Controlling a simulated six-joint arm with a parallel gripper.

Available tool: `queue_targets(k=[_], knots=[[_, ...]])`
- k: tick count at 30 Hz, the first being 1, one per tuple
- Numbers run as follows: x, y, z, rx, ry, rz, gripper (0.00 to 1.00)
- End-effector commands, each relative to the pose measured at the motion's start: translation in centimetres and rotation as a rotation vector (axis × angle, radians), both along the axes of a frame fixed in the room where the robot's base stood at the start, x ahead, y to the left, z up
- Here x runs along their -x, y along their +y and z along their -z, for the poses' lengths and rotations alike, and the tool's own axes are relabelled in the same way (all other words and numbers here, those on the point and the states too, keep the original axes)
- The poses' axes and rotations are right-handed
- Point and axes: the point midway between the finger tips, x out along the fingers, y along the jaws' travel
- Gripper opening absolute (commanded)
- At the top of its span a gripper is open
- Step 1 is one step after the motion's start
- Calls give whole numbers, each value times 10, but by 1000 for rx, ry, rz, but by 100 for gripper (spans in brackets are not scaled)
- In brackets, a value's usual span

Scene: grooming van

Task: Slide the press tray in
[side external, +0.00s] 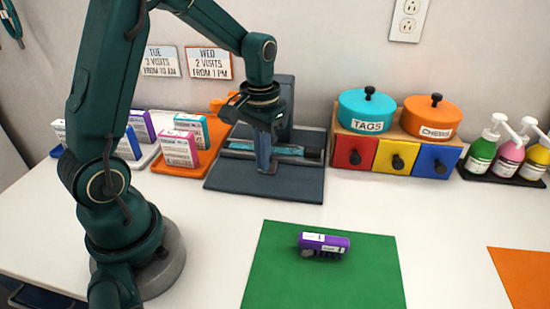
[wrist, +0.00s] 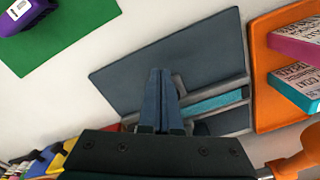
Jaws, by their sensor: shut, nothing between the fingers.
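The press (side external: 315,188) has a dark grey base plate and an upright column behind it. The press tray (side external: 293,151) shows as a teal strip between grey rails across the base; it also shows in the wrist view (wrist: 215,104). My gripper (side external: 266,168) is shut and empty, pointing down at the front of the teal strip and covering its middle. In the wrist view its blue-grey fingertips (wrist: 160,72) are together over the plate, beside the strip's end. I cannot tell whether they touch the tray or plate.
A purple device (side external: 324,243) lies on the green mat (side external: 270,280) in front. Left of the press are boxes on an orange tray (side external: 170,160). To the right stand coloured drawers (side external: 390,156) with two pots, then pump bottles (side external: 511,150). White table lies clear between press and mat.

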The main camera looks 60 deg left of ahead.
Motion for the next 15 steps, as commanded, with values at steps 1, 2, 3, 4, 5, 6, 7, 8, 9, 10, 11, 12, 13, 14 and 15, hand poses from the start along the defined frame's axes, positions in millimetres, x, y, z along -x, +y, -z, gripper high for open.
queue_targets(k=[1,2,3,4,5,6,7,8,9,10,11,12,13,14,15], knots=[[-1,0,-6,-1,-5,0,0],[-1,0,-9,-1,-5,0,0],[-1,0,-12,-1,-4,0,0],[-1,0,-15,-1,-4,0,0],[-1,0,-18,-1,-5,0,0],[-1,0,-22,-1,-5,0,0],[-1,0,-25,-1,-4,0,0],[-1,0,-28,-1,-3,0,0],[-1,0,-32,-1,-5,0,0],[-1,0,-35,-1,-4,0,0],[-1,0,-37,-1,-4,0,0],[-1,0,-41,-1,-3,0,0],[-1,0,-43,-1,-4,0,0],[-1,0,-45,-1,-3,0,0],[0,0,-48,-1,-2,0,0]])
